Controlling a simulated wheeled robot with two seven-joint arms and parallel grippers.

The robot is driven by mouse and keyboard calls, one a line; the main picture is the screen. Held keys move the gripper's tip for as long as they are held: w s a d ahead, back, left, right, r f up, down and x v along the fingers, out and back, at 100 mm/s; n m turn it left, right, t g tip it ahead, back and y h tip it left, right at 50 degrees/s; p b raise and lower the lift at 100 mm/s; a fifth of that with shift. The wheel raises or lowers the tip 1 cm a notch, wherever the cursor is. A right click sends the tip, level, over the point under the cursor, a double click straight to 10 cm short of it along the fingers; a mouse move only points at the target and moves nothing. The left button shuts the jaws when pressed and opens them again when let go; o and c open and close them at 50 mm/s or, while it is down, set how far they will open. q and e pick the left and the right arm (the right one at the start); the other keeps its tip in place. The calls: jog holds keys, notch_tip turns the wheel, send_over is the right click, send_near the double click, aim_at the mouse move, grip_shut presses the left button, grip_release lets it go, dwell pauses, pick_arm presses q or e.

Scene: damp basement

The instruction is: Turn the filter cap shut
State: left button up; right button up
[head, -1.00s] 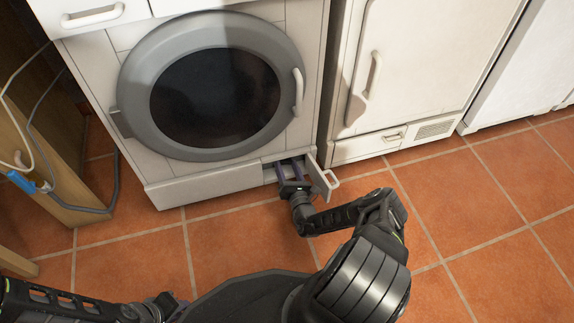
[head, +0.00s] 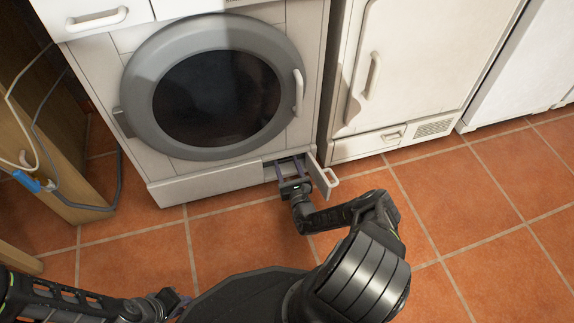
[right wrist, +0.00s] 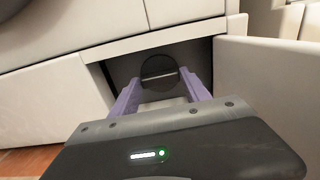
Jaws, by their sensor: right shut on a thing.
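The filter cap (right wrist: 158,72) is a dark round disc with a light, nearly horizontal bar across it, inside the low opening of the washing machine (head: 160,190) in the right wrist view. The small flap (head: 321,178) stands open to the right of the opening. My right gripper (head: 291,167) reaches into the opening; its purple fingers (right wrist: 162,90) lie on either side of the cap and are shut on it. The exact contact at the fingertips is hard to see. My left gripper (head: 180,301) is low at the front, away from the machine; its jaw gap is unclear.
The washer's round door (head: 215,98) is closed above the opening. A white cabinet (head: 410,60) stands to the right. A wooden piece (head: 75,180) with a cable and a blue connector (head: 27,182) is at the left. The tiled floor (head: 470,200) at the right is clear.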

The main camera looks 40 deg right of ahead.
jog(key=o, duration=1.1)
jog(key=shift+s, duration=0.15)
jog(key=shift+s+a, duration=0.15)
jog(key=shift+s, duration=0.1)
jog(key=p+v, duration=0.3)
jog(key=v, duration=0.4)
